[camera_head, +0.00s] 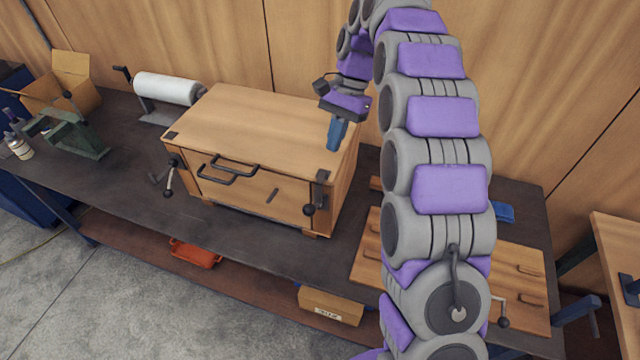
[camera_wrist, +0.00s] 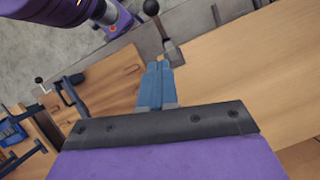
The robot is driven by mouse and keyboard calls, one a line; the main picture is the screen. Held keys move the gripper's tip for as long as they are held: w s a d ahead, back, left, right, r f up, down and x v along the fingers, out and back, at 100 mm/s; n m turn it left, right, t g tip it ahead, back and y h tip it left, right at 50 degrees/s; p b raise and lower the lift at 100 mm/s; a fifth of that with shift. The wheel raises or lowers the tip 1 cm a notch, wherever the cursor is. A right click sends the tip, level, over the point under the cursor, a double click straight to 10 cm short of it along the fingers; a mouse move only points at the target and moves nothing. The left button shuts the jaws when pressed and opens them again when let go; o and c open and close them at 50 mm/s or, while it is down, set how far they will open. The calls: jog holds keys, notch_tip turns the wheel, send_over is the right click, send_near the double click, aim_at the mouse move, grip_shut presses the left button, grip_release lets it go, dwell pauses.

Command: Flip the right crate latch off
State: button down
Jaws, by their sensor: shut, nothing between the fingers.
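The wooden crate (camera_head: 245,120) stands on the dark bench with its lid down. The right crate latch (camera_head: 315,192) is at its front right corner, its black knob hanging down over the front face. In the wrist view this latch (camera_wrist: 166,38) is just beyond the fingertips, with its knob farther away. My gripper (camera_head: 333,148) has blue fingers that are shut and empty, pointing down near the crate's right edge, behind the latch. In the wrist view the fingers (camera_wrist: 158,66) look close to the latch's base; I cannot tell whether they touch it.
The left latch (camera_head: 170,177) also hangs down, and a black handle (camera_head: 232,170) is on the crate's front. A white roll (camera_head: 167,88) and a green tool (camera_head: 70,132) stand to the left. A wooden panel (camera_head: 520,268) with handles lies right of the crate, partly behind my arm.

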jog(key=b+x, duration=0.2)
jog(key=x, duration=0.1)
jog(key=shift+a, duration=0.15)
send_over(316, 206)
jog(key=w, duration=0.1)
jog(key=f, duration=0.5)
jog(key=f+b, duration=0.1)
jog(key=f, duration=0.2)
jog(key=shift+d+f, duration=0.15)
jog(key=shift+d, duration=0.15)
jog(key=shift+s+a+f, duration=0.2)
jog(key=shift+f, duration=0.2)
jog(key=shift+s, duration=0.1)
